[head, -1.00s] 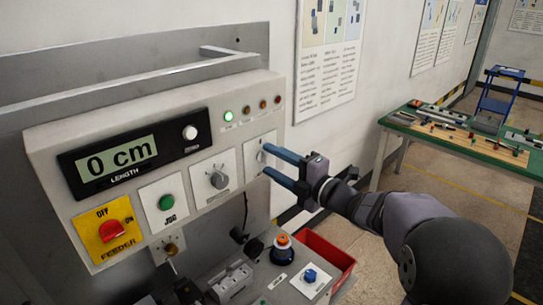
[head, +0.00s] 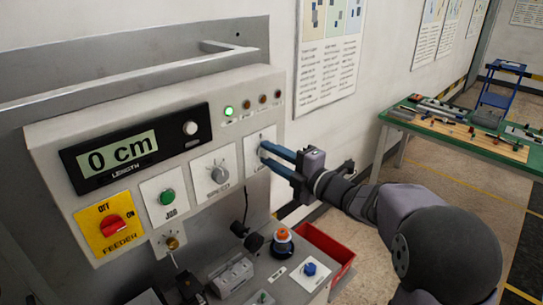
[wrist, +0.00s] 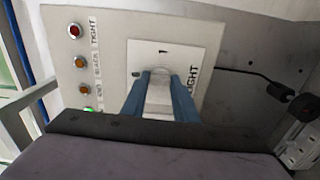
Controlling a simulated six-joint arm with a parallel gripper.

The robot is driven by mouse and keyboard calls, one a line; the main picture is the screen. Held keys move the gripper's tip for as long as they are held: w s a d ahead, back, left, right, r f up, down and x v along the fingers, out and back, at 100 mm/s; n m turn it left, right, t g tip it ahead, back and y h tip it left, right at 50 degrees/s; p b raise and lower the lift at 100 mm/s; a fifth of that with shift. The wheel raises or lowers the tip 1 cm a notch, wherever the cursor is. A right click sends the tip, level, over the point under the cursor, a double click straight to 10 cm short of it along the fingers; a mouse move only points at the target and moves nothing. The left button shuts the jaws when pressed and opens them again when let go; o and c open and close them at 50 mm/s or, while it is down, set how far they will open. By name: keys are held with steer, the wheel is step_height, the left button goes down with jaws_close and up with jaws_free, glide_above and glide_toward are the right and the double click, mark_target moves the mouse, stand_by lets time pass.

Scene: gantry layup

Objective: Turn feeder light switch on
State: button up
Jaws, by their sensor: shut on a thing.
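The light switch (wrist: 158,97) is a pale grey knob on a white plate marked "LIGHT" and "1" in the wrist view. The plate (head: 261,141) also shows at the right end of the control panel in the head view, where the knob is mostly hidden by my fingers. My gripper (head: 263,152) has its two blue fingers on either side of the knob and is shut on it. In the wrist view, my gripper (wrist: 158,90) shows both fingertips at the plate.
The panel (head: 45,145) also carries a red feeder knob (head: 111,226), a green jog button (head: 167,197) and a speed knob (head: 219,175). A green lamp (head: 229,111) is lit. A red bin (head: 325,247) and an orange-topped button (head: 282,238) are below my gripper.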

steer(key=m, duration=0.4)
steer(key=m+p, duration=0.1)
steer(key=m, duration=0.3)
steer(key=shift+m+p, duration=0.3)
steer(key=m+p, duration=0.2)
steer(key=m, duration=0.3)
steer(key=shift+p, duration=0.3)
steer(key=shift+m+p, duration=0.9)
steer(key=shift+m, duration=1)
steer(key=o, duration=1.1)
steer(key=shift+c, duration=0.2)
